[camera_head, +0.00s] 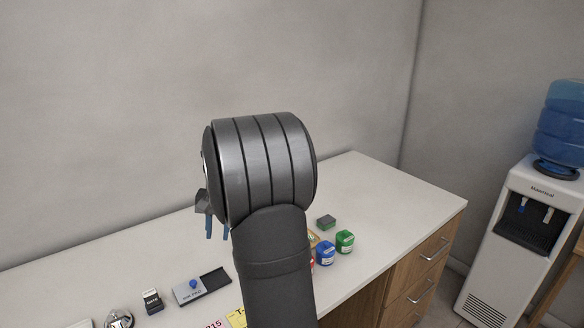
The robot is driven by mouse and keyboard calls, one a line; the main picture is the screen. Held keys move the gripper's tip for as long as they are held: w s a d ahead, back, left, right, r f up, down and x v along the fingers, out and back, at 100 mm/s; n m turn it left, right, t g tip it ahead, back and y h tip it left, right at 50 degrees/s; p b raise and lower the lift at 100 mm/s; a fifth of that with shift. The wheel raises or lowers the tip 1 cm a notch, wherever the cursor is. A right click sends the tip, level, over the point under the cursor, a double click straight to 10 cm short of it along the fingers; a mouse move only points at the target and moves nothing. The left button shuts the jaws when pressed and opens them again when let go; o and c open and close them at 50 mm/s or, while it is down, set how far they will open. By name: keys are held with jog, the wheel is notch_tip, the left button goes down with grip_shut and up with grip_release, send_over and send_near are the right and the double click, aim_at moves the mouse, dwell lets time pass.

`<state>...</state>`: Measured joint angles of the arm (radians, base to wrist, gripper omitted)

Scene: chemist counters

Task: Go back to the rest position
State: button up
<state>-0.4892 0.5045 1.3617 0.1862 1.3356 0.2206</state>
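My arm rises from the bottom of the head view, and its large dark grey joint covers the middle. My gripper (217,230) is partly hidden behind that joint, at its lower left. Its two blue fingers point down over the white counter (60,278). A gap shows between the fingers and I see nothing held there. The gripper hangs above the counter's back part; its exact height is hard to tell.
On the counter are a grey scale-like device (188,291), a dark box (152,301), a shiny metal object (119,318), a yellow card (237,318), a blue container (325,253), a green container (345,241) and a grey-green block (326,222). A water dispenser (522,240) stands right.

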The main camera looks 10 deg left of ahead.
jog(key=o, duration=1.5)
jog(key=s+a+r+n, duration=0.2)
jog(key=s+a+r+n+t+h, duration=0.1)
jog(key=s+a+r+n, duration=0.1)
jog(key=a+r, duration=0.1)
jog(key=s+a+r+n, duration=0.2)
jog(key=a+r, duration=0.1)
jog(key=shift+t+h, duration=0.3)
notch_tip(320, 180, down, 10)
jog(key=shift+s+a+r, duration=0.1)
jog(key=shift+a+r, duration=0.05)
jog(key=shift+r, duration=0.1)
notch_tip(320, 180, up, 10)
jog(key=shift+f, duration=0.1)
